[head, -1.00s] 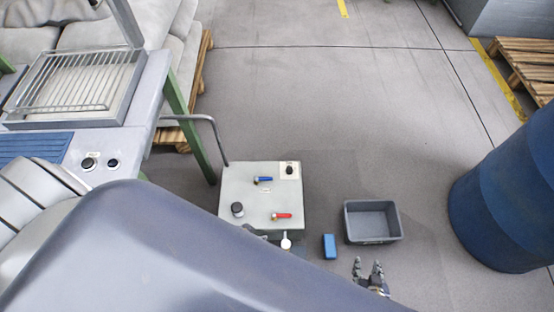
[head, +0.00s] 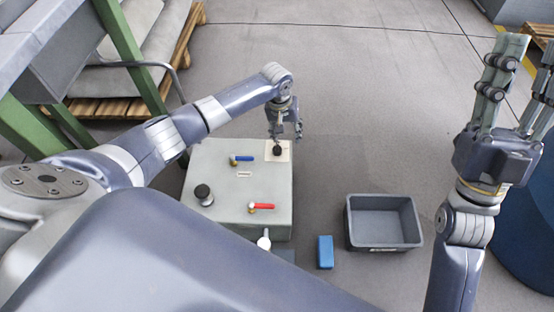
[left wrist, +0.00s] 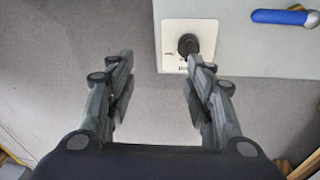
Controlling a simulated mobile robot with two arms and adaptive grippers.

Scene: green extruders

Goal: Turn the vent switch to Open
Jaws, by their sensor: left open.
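The vent switch (head: 277,149) is a small black knob on a white label plate at the back right corner of a grey box (head: 225,222). The left wrist view shows the knob (left wrist: 188,45) at the top, just beyond the right fingertip; the label is too small to read. My left gripper (head: 285,132) is open and empty, hanging just above the knob in the head view. Its spread fingers (left wrist: 157,75) show in the left wrist view, with the knob not between them. My right gripper (head: 520,85) is raised at the right, fingers spread, open and empty.
The box also carries a blue-handled valve (head: 243,158), a red-handled valve (head: 262,206) and a black round knob (head: 203,193). A blue block (head: 325,252) and a grey bin (head: 352,240) lie to its right. A blue drum (head: 535,250) stands far right.

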